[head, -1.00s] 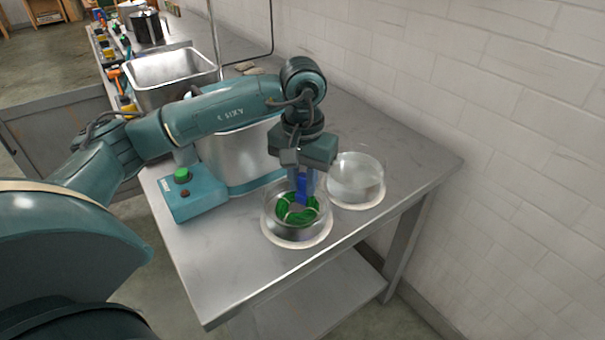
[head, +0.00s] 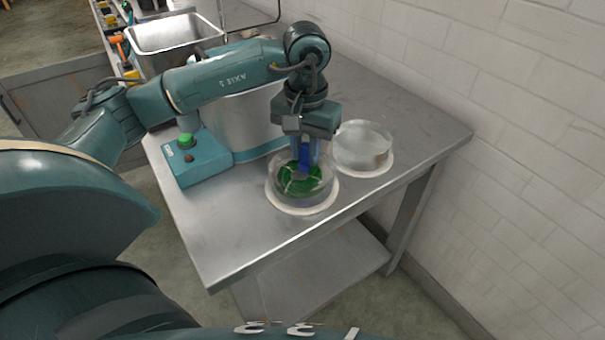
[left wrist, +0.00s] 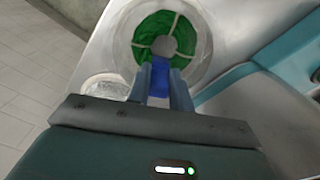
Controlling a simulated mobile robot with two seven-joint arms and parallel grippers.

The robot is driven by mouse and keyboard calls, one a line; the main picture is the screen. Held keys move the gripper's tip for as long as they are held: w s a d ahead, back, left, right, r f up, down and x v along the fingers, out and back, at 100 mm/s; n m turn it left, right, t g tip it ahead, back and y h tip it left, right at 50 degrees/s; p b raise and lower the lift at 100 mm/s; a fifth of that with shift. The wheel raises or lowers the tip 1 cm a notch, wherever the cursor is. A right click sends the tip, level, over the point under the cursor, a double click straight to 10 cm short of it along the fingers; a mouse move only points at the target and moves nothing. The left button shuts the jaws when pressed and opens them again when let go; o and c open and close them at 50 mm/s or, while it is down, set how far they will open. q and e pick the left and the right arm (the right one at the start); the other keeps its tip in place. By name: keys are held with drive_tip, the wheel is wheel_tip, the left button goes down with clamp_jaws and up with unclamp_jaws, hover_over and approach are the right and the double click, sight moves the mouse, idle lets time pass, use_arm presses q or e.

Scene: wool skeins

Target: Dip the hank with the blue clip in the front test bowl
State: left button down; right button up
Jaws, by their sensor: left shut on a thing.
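The green hank (head: 301,181) sits inside the front clear bowl (head: 326,198), which stands on a pale round mat near the table's front edge. The hank also shows in the left wrist view (left wrist: 172,38) as a green ring with pale ties. Its blue clip (head: 305,158) is between the fingers of my left gripper (head: 306,163), which is shut on it and points straight down into the bowl. The clip also shows in the left wrist view (left wrist: 159,82). Whether the hank touches the bowl's bottom I cannot tell. My right gripper is not in view.
A second clear bowl (head: 362,146) stands behind and to the right on its own mat. A large metal pot (head: 250,125) and a teal box with a green button (head: 196,157) stand left. A white brick wall borders the right. The table front (head: 235,225) is clear.

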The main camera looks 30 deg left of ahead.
use_arm(q)
drive_tip(key=shift+a+f, duration=0.25)
drive_tip(key=shift+a, duration=0.1)
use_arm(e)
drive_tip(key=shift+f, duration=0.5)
use_arm(q)
drive_tip(key=shift+r, duration=0.1)
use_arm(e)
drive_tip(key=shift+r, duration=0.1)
use_arm(q)
drive_tip(key=shift+d+r, duration=0.35)
drive_tip(key=shift+d, duration=0.35)
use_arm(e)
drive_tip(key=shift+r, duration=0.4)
use_arm(q)
drive_tip(key=shift+a+f, duration=0.1)
drive_tip(key=shift+f, duration=0.05)
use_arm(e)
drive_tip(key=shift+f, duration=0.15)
use_arm(q)
drive_tip(key=shift+a+f+b, duration=0.3)
drive_tip(key=shift+a+b, duration=0.3)
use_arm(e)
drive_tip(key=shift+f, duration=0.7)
use_arm(q)
drive_tip(key=shift+r, duration=0.1)
